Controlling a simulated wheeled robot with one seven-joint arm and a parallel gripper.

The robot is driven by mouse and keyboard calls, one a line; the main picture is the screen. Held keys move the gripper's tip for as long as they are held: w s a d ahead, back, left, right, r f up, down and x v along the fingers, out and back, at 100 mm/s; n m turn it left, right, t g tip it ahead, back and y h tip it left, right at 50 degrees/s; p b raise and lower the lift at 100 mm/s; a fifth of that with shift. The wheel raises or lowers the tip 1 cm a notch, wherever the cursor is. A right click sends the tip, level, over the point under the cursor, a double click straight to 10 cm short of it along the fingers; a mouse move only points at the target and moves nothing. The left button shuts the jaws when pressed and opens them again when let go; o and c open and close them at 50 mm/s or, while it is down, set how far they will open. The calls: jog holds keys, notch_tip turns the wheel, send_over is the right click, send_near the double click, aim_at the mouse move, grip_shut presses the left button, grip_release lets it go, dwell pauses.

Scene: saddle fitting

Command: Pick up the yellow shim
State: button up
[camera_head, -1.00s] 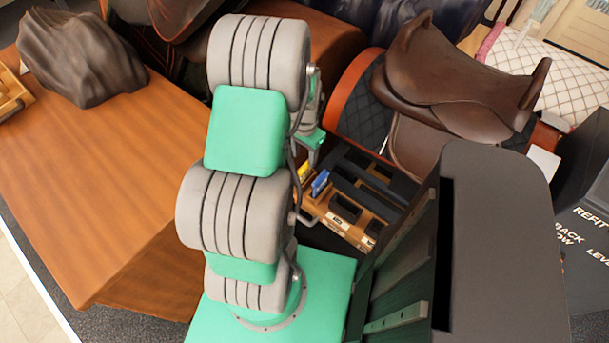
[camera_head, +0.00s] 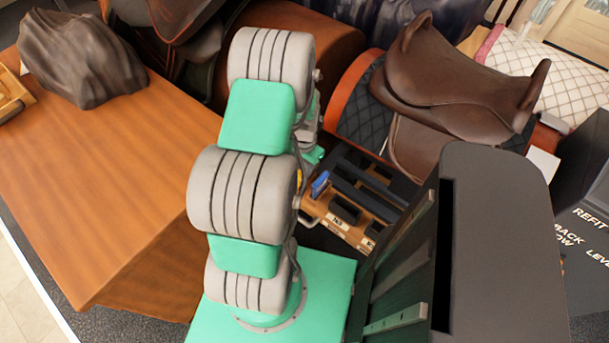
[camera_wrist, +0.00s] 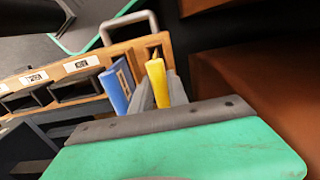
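The yellow shim (camera_wrist: 157,80) stands upright at the end of a wooden rack (camera_wrist: 125,52) in the wrist view. In the head view only a sliver of the yellow shim (camera_head: 299,177) shows beside my arm. My gripper (camera_wrist: 160,92) has its grey fingers close on either side of the yellow shim. Whether they touch it is too small to tell. A blue shim (camera_wrist: 114,87) stands just left of it, also seen in the head view (camera_head: 320,184). The lower part of the yellow shim is hidden by my gripper.
The rack (camera_head: 350,232) has labelled slots with dark pieces. A grey handle (camera_wrist: 130,26) rises behind the shims. A brown saddle (camera_head: 455,75) is behind the rack, and a wooden bench (camera_head: 110,190) lies to the left. Dark open space is right of the shims.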

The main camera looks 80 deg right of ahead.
grip_shut()
